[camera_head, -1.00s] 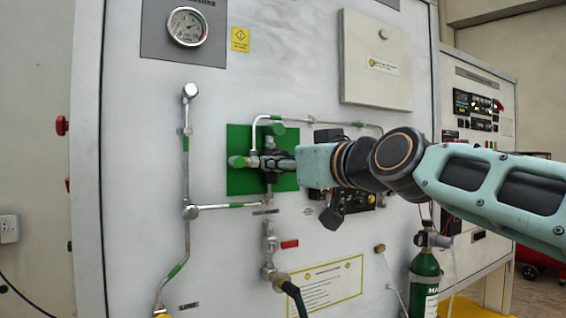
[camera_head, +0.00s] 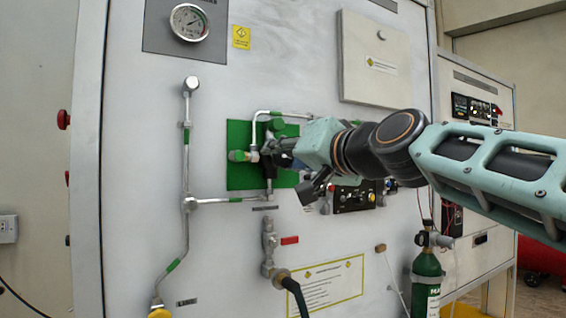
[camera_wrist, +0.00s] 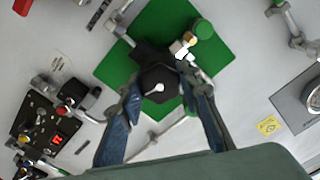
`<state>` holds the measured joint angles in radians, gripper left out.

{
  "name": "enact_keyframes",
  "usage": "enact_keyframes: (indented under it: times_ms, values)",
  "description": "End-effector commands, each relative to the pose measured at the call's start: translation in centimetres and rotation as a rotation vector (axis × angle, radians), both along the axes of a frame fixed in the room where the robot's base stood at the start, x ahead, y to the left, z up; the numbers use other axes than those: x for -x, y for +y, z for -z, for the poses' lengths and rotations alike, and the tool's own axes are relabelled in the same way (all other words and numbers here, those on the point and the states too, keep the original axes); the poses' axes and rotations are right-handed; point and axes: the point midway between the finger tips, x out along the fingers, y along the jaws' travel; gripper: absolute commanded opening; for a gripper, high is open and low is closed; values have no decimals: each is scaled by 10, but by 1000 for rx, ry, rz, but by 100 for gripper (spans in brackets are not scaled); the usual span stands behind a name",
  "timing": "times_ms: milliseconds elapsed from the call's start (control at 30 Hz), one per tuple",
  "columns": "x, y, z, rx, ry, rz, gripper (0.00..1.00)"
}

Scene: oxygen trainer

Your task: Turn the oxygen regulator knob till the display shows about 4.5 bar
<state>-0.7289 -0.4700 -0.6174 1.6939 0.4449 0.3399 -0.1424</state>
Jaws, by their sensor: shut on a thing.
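The regulator knob (camera_wrist: 157,86) is black, with a pale pin at its centre, and stands in front of a green square plate (camera_wrist: 118,62). My gripper (camera_wrist: 166,82) is shut on the knob, with one finger on each side of it. In the head view my gripper (camera_head: 279,152) reaches the green plate (camera_head: 238,176) from the right and mostly hides the knob.
Silver pipes (camera_head: 187,160) with green bands run over the white panel around the plate. A round gauge (camera_head: 189,22) is at the upper left. A valve with a red lever (camera_head: 289,240) is below the plate. A green gas cylinder (camera_head: 426,282) stands at the lower right.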

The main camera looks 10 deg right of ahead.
Motion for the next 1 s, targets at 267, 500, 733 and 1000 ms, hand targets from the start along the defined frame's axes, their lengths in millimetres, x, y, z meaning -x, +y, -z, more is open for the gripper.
enact_keyframes:
  times_ms: [267, 500, 733, 1000]
  values:
    - [0, -1, 1, -241, 79, 3, 7]
    - [0, -1, 0, -408, 133, 1, 7]
    - [0, -1, 0, -510, 165, 1, 7]
    - [0, 0, 0, -556, 181, 0, 7]
